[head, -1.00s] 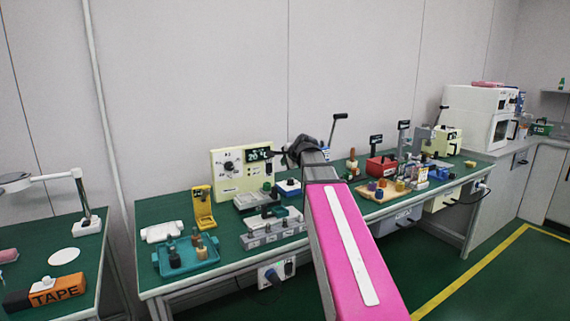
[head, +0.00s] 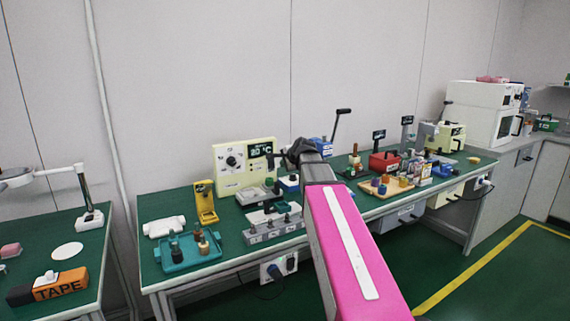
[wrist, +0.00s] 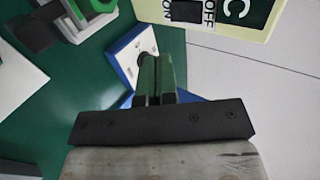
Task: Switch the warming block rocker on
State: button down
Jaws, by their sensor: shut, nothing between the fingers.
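The cream control panel (head: 231,181), with a dial and a lit display reading about 20 °C, stands at the back of the green bench. In the wrist view its edge (wrist: 150,10) shows at the top, with a dark rocker (wrist: 187,11) beside ON and OFF lettering. The rocker's tilt is unclear. My gripper (wrist: 157,60) is shut and empty, with its green fingers together, below the rocker in that picture and apart from it. In the head view my gripper (head: 276,158) is by the panel's right edge, and my arm hides part of the bench.
A blue-and-white box (wrist: 128,52) lies close beneath my fingers. Grey apparatus (head: 258,195), a yellow stand (head: 205,203) and a teal tray (head: 190,255) crowd the bench to the left. A red box (head: 384,162) stands to the right. The wall behind is bare.

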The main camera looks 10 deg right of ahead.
aim_at(272, 164)
jog(key=shift+w+r+x, duration=0.2)
jog(key=shift+r+x, duration=0.05)
jog(key=shift+x, duration=1.45)
jog(key=shift+w+r+x, duration=0.15)
jog(key=shift+r+x, duration=0.15)
jog(key=shift+x, duration=1.4)
jog(key=shift+w+r+x, duration=0.2)
jog(key=shift+r+x, duration=0.05)
jog(key=shift+x, duration=1.45)
jog(key=shift+a, duration=0.15)
jog(key=shift+w, duration=0.2)
jog(key=shift+r, duration=0.1)
jog(key=shift+r, duration=0.7)
